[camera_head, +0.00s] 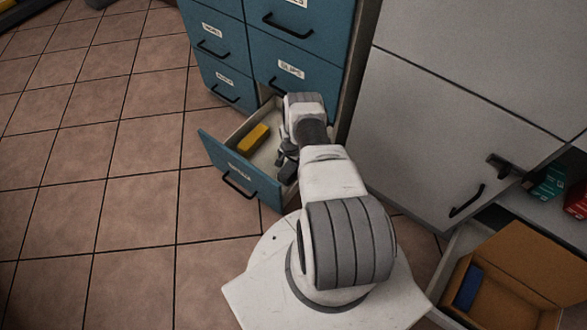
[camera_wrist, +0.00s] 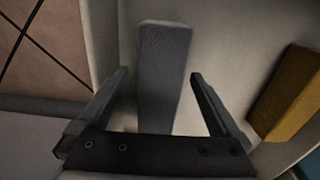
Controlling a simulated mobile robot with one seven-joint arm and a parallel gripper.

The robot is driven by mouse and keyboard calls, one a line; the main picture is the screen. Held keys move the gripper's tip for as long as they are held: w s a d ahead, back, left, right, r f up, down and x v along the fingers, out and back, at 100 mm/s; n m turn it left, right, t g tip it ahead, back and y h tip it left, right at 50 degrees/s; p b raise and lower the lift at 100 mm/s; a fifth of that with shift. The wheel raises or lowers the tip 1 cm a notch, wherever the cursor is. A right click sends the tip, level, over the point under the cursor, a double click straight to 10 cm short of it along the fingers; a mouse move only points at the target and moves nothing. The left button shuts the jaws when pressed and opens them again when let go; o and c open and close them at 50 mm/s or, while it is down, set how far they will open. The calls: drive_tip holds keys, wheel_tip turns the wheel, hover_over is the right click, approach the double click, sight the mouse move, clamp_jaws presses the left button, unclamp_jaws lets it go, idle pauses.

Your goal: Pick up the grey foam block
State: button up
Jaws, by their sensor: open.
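The grey foam block (camera_wrist: 163,65) lies in the open drawer. In the wrist view it is a long grey bar standing lengthwise between the two fingers of my gripper (camera_wrist: 161,85). The fingers are apart, one on each side, with a visible gap to the block on both sides. Its near end is hidden behind the gripper's dark base. In the head view my gripper (camera_head: 287,157) reaches down into the drawer, and my arm hides much of the drawer's right part. I cannot make out the grey block clearly there.
A yellow block (camera_head: 254,138) lies in the same drawer, left of my gripper; it also shows in the wrist view (camera_wrist: 289,95). The drawer's blue front (camera_head: 240,170) and walls surround the gripper. A blue cabinet (camera_head: 270,45) rises behind. A cardboard box (camera_head: 510,270) stands at lower right.

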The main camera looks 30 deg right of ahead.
drive_tip(key=shift+f, duration=0.6)
drive_tip(key=shift+r, duration=0.1)
drive_tip(key=c, duration=1.4)
drive_tip(key=shift+o, duration=0.2)
